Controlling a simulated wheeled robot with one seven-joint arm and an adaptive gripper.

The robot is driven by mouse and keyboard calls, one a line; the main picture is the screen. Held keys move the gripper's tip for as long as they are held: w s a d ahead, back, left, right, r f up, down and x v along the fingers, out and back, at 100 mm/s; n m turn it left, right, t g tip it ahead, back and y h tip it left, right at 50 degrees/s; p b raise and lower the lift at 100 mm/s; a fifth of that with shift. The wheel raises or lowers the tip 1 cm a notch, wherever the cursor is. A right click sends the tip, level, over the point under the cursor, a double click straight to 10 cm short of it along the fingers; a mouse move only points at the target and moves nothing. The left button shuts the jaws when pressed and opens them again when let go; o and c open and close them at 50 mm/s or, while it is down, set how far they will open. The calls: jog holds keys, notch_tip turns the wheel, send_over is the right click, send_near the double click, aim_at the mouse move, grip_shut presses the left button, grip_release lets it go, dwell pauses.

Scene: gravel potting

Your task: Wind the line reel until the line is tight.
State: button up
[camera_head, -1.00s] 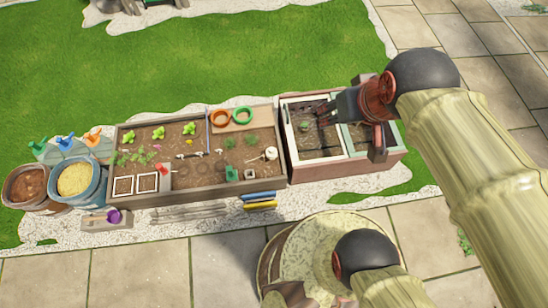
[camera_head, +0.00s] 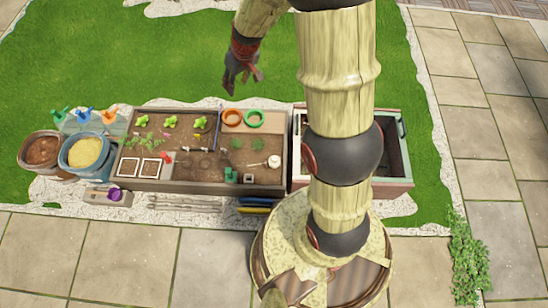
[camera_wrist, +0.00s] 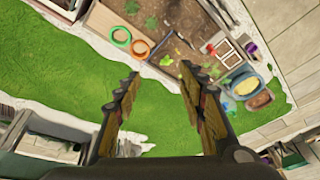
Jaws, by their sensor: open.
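I cannot surely make out the line reel or its line. A small white round item (camera_head: 273,161) with a thin stick sits at the right of the long planter bed (camera_head: 215,187), and a small red item (camera_head: 168,158) sits at its left; I cannot tell whether either is the reel. My gripper (camera_head: 243,84) hangs over the grass behind the bed, apart from everything. In the wrist view my gripper (camera_wrist: 160,75) has its two fingers spread with nothing between them.
Orange (camera_head: 232,118) and green (camera_head: 253,119) rings lie at the bed's back right. A brown tub (camera_head: 23,167) and a blue tub (camera_head: 69,167) stand at left. A wooden box (camera_head: 397,181) at right is partly hidden by my arm. The lawn (camera_head: 150,60) is clear.

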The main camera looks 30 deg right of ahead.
jog(key=w+d+f, duration=0.1)
jog(key=d+f, duration=0.1)
jog(key=f, duration=0.4)
jog(key=w+d+f, duration=0.1)
jog(key=w+f, duration=0.1)
jog(key=f, duration=0.4)
jog(key=g+h+p, duration=0.1)
jog(key=g, duration=0.2)
send_over(274, 158)
notch_tip(274, 158, down, 37)
jog(key=shift+r, duration=0.15)
jog(key=shift+s+f, duration=0.15)
jog(key=shift+f, duration=0.2)
notch_tip(274, 158, down, 7)
jog(key=b, duration=0.5)
jog(key=shift+f, duration=0.2)
jog(key=shift+c, duration=1)
jog(key=c, duration=0.8)
grip_shut()
